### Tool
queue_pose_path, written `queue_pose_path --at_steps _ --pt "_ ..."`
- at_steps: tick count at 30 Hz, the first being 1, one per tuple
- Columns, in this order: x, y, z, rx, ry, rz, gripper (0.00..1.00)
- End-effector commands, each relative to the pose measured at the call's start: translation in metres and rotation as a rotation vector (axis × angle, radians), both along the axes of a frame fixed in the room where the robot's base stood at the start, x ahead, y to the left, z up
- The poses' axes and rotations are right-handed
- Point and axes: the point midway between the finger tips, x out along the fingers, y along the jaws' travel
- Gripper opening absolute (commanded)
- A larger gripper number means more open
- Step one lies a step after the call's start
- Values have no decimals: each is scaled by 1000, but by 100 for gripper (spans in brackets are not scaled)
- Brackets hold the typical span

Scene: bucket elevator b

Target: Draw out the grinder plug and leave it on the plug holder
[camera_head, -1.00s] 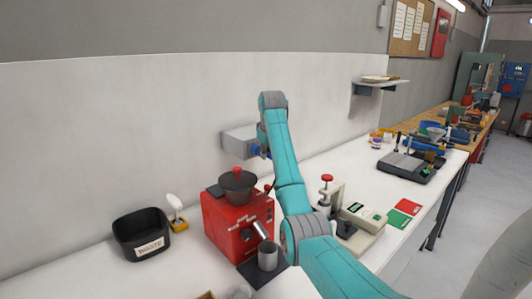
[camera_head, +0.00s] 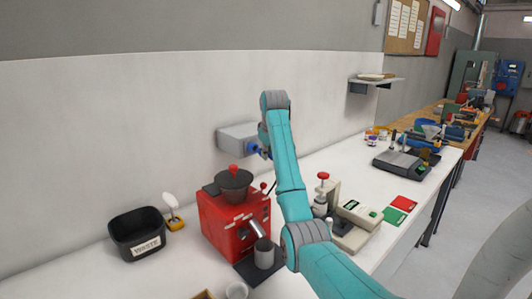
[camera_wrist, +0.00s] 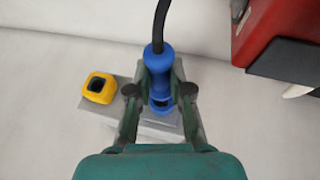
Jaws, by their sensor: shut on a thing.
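The blue grinder plug (camera_wrist: 160,70) shows in the middle of the wrist view, with a black cable running up from it. My gripper (camera_wrist: 160,92) is shut on it, one finger on each side. A grey box (camera_wrist: 155,125) lies behind the plug; I cannot tell how far the plug sits in it. A yellow piece with a dark opening (camera_wrist: 98,88), perhaps the plug holder, is left of the plug and empty. In the head view the grey box (camera_head: 233,138) is on the wall, with blue (camera_head: 252,148) at its right beside my arm. The red grinder (camera_head: 222,222) stands below.
A black waste bin (camera_head: 138,236) and a white-headed brush (camera_head: 171,205) stand left of the grinder. A metal cup (camera_head: 264,254) is at its front. A press with a red knob (camera_head: 323,176) and a scale (camera_head: 358,213) are right of my arm.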

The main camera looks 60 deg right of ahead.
Motion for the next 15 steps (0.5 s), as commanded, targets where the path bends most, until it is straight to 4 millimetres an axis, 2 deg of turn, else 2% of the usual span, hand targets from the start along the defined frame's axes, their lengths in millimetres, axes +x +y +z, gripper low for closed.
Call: queue_pose_path --at_steps 15 --pt "-15 4 0 0 0 -1 0"
